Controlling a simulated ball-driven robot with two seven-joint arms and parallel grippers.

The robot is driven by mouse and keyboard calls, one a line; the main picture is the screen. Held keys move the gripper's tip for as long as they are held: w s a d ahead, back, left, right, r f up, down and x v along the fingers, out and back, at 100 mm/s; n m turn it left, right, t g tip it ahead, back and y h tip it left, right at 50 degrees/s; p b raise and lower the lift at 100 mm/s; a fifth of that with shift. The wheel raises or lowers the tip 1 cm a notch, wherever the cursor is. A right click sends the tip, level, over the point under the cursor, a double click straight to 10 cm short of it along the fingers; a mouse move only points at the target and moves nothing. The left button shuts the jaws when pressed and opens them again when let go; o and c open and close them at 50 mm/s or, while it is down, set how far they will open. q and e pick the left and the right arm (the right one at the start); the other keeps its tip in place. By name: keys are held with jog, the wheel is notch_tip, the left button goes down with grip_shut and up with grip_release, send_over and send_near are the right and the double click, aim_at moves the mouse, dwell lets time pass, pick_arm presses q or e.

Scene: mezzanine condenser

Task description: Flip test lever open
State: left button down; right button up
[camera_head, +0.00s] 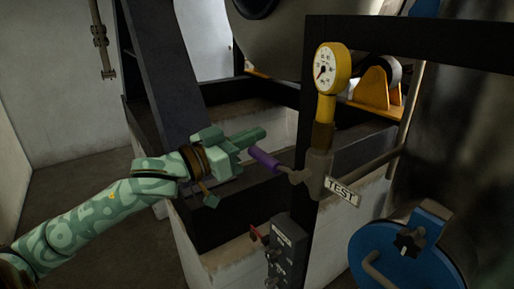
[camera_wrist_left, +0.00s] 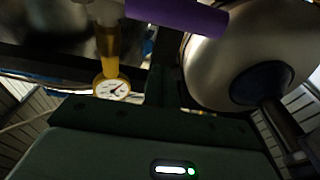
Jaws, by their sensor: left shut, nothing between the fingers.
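The test lever has a purple handle (camera_head: 264,158) that sticks out to the left from a valve body (camera_head: 318,172) below a yellow gauge (camera_head: 326,75). A white TEST tag (camera_head: 342,191) hangs beside the valve. My left gripper (camera_head: 262,134) is shut and empty, its fingertips just above and behind the purple handle in the head view. I cannot tell whether they touch. In the left wrist view the purple handle (camera_wrist_left: 178,14) crosses the top, and the gauge (camera_wrist_left: 112,88) shows beyond the green gripper body. My right gripper is in neither view.
A dark upright post (camera_head: 302,215) stands behind the valve. A grey switch box (camera_head: 286,252) is below the lever, and a blue round cover (camera_head: 405,255) with a black knob is at lower right. A dark slanted beam (camera_head: 160,70) rises behind my left arm. Floor at left is clear.

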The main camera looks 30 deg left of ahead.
aim_at(256, 151)
pick_arm(q)
jog(key=shift+p+x, duration=0.5)
jog(key=shift+x, duration=0.7)
jog(key=f, duration=0.2)
jog(key=s+f, duration=0.1)
jog(key=f, duration=0.1)
jog(key=shift+a, duration=0.25)
jog(key=shift+w+a, duration=0.1)
